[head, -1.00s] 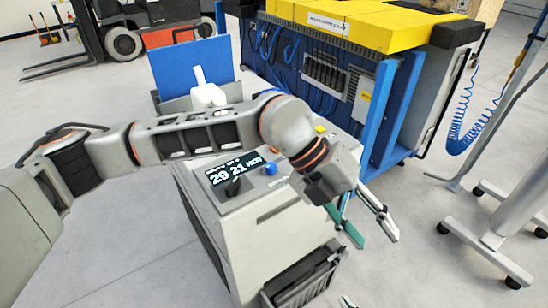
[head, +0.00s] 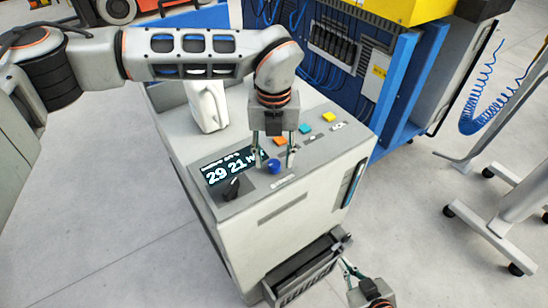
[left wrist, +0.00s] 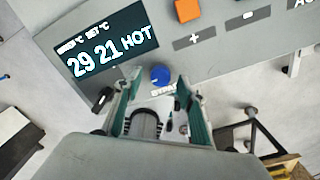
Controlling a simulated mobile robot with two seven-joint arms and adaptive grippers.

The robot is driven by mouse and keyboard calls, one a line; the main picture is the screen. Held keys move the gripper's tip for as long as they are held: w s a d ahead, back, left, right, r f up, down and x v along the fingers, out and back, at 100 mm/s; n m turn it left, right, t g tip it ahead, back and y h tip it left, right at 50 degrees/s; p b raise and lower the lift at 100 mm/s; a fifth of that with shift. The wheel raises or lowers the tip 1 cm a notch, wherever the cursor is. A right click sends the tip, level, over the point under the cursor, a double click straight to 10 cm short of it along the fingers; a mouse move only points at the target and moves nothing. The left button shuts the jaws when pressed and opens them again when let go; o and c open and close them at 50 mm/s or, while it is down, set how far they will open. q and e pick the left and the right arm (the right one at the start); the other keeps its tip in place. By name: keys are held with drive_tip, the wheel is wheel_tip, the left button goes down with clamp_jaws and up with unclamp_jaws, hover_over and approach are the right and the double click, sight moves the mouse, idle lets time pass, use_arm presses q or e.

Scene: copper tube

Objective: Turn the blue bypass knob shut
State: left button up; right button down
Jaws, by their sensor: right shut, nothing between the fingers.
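The blue bypass knob (head: 274,166) is on the sloped top panel of a white-grey machine (head: 290,215), right of its display. The left wrist view shows this knob (left wrist: 160,75) just beyond and between my fingertips. My left gripper (head: 273,160) is open and points down at the panel, one finger to each side of the knob. I cannot tell whether a finger touches it. My right gripper (head: 345,266) is shut and empty, low in front of the machine near its open lower tray.
The display (head: 230,166) reads 29 21 HOT. A black knob (head: 231,187) sits left of the blue one. A white bottle-like object (head: 208,105) stands behind the panel. A blue frame rises behind.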

use_arm(q)
drive_tip(key=shift+f, duration=0.9)
drive_tip(key=c, duration=1.1)
use_arm(e)
drive_tip(key=shift+w+d+r, duration=0.2)
drive_tip(key=shift+w+r, duration=0.1)
drive_tip(key=shift+w, duration=0.1)
